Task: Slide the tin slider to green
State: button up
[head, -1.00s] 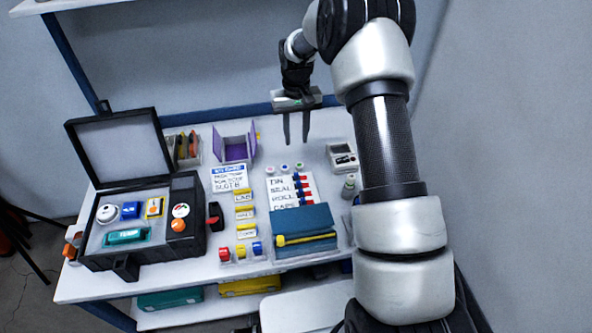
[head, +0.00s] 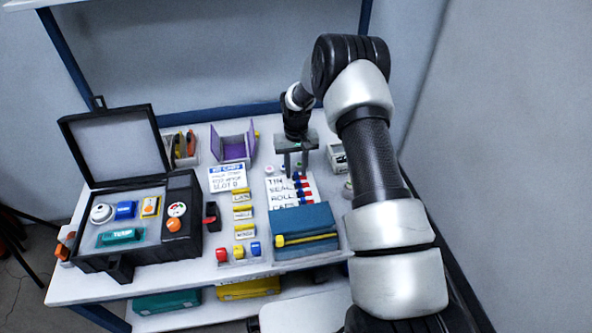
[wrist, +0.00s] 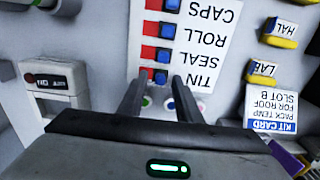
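The white checklist board (head: 276,201) lists tin, seal, roll and caps, each with a small red-and-blue slider beside it. In the wrist view the board (wrist: 206,45) appears upside down. The tin slider (wrist: 160,76) is the row nearest my gripper; its blue part faces the word and red shows on the other side. No green shows on it. My gripper (wrist: 158,84) is open, with one fingertip on each side of the tin slider; contact cannot be told. In the head view my gripper (head: 296,172) is over the board's far end and partly hides it.
A grey device with a red button (wrist: 50,92) stands beside the board. Small round-topped items stand behind the board, partly hidden by my fingers. A teal box (head: 303,220) lies in front. The kit card (head: 227,177) and yellow labelled blocks (head: 243,213) are left.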

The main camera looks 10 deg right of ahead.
grip_shut()
jog(key=shift+d, duration=1.55)
grip_release()
jog(key=shift+d, duration=0.1)
